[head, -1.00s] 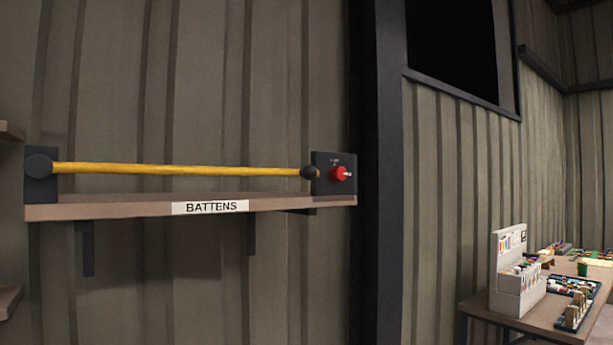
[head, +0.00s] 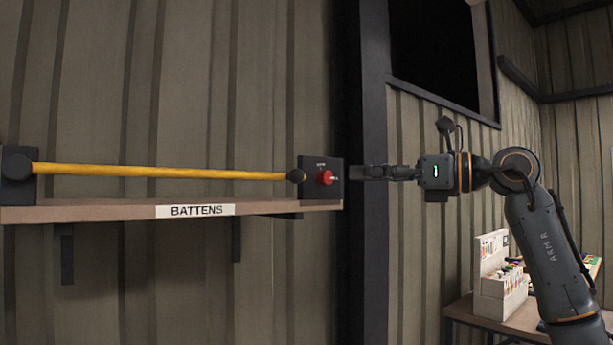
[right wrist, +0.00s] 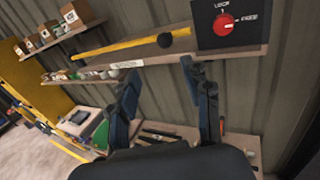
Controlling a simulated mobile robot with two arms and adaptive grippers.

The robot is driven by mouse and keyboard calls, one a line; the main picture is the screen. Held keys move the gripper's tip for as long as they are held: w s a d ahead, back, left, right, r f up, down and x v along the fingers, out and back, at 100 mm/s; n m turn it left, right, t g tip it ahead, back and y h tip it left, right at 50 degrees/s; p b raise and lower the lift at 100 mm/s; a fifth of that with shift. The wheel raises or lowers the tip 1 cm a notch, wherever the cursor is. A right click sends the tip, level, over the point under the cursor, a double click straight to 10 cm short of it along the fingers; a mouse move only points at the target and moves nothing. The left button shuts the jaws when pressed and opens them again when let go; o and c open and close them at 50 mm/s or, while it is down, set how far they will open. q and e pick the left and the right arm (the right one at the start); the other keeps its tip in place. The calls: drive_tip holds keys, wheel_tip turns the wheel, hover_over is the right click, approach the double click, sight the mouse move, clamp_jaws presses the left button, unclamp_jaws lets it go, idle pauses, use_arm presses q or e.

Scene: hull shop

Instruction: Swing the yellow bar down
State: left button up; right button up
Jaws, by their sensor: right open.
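The yellow bar (head: 160,172) lies level across the front of the shelf marked BATTENS (head: 80,213). Its left end meets a dark round pivot (head: 16,167), and its right end has a black knob (head: 295,176) beside a dark box with a red dial (head: 324,178). The bar (right wrist: 125,43), knob (right wrist: 164,40) and red dial (right wrist: 224,24) also show in the right wrist view. My right gripper (head: 366,173) is just right of the box, apart from the bar. In the right wrist view my right gripper (right wrist: 163,75) has its fingers spread with nothing between them. My left gripper is not seen.
A dark post (head: 362,270) stands behind my right gripper. A bench (head: 480,318) with a white rack (head: 492,285) stands at the lower right. The right wrist view shows more shelves with small boxes (right wrist: 70,17) at the left. The space in front of the bar looks clear.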

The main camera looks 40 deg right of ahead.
sight(303, 175)
drive_tip(key=p+x, duration=0.3)
drive_tip(key=x, duration=0.9)
drive_tip(key=shift+w+d+h+p, duration=0.2)
drive_tip(key=shift+w+h+p, duration=0.15)
drive_tip(key=shift+w, duration=0.2)
clamp_jaws()
